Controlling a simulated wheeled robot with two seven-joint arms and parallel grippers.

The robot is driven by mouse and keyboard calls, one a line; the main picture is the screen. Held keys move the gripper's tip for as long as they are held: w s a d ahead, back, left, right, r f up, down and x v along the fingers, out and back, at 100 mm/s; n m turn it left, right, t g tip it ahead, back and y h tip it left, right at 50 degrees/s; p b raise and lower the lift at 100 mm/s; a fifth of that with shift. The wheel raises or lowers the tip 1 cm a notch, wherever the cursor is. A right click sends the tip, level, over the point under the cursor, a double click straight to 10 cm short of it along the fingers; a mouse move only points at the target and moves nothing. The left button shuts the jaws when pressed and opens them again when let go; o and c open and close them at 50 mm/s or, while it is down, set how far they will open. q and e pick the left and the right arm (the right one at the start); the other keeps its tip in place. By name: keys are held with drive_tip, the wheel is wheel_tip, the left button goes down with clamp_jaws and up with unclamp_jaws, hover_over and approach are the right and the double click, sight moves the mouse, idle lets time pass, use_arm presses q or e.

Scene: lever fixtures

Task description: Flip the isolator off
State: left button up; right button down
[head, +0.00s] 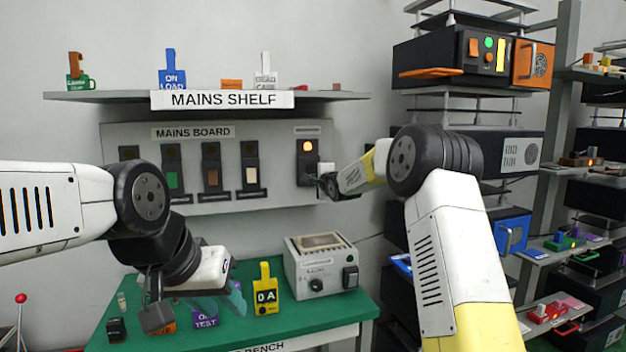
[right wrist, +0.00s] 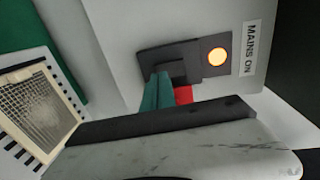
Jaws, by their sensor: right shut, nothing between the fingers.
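The isolator (head: 307,157) is a dark unit at the right end of the mains board, with a lit orange lamp on top. In the right wrist view the isolator (right wrist: 210,75) shows its glowing lamp beside a MAINS ON label, and a red part (right wrist: 183,95) partly hidden by my fingers. My right gripper (head: 320,180) is at the isolator's lower part. Its teal fingers (right wrist: 156,88) are shut and empty, right beside the red part; I cannot tell whether they touch. My left gripper (head: 228,302) hangs low over the green bench; its opening is unclear.
Several other switches sit left on the mains board (head: 285,190). A shelf (head: 120,96) with tags is above. The green bench (head: 190,338) holds a grey instrument (head: 320,268), a yellow 0 A tag (head: 265,295) and a purple tag (head: 205,319). Equipment racks stand right.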

sight(310, 172)
drive_tip(key=shift+x, duration=1.2)
drive_tip(key=shift+w+a, duration=0.1)
drive_tip(key=shift+f, duration=0.15)
